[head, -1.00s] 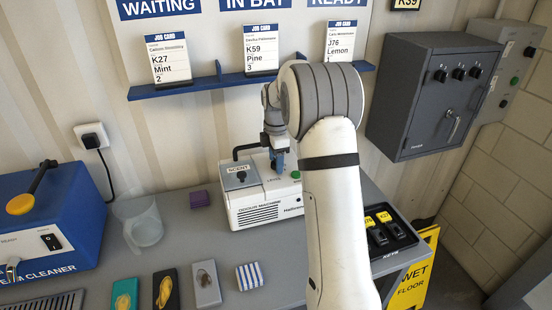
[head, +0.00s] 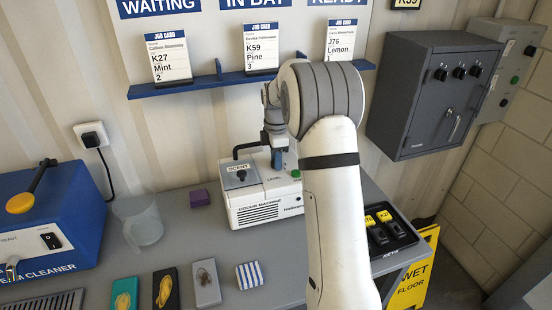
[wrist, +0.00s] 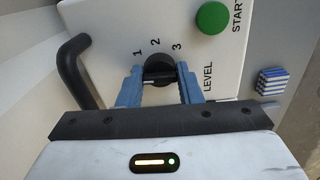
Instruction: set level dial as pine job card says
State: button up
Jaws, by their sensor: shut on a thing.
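The Pine job card (head: 261,50) stands in the middle of the blue shelf and reads K59, Pine, 3. The odour machine (head: 262,195) stands on the bench below it. Its black level dial (wrist: 156,66) sits between the marks 1, 2 and 3 and the word LEVEL in the wrist view. My gripper (wrist: 158,80) is shut on this dial, with a blue finger on each side. I cannot tell which number the dial points to. In the head view my gripper (head: 277,158) is partly hidden by my arm.
The green start button (wrist: 213,18) is close to the dial. The black scent knob (head: 241,175) and a bent black handle are left of my gripper. A key tray (head: 402,243) and a grey cabinet (head: 432,95) are to the right.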

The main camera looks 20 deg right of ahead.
jog(key=m+b, duration=0.1)
jog(key=m, duration=0.5)
jog(key=shift+m, duration=0.4)
jog(key=m+b, duration=0.1)
jog(key=m, duration=1.1)
jog(key=shift+m, duration=0.3)
jog(key=m, duration=0.6)
jog(key=shift+m+b, duration=0.3)
jog(key=shift+b, duration=0.05)
jog(key=o, duration=1)
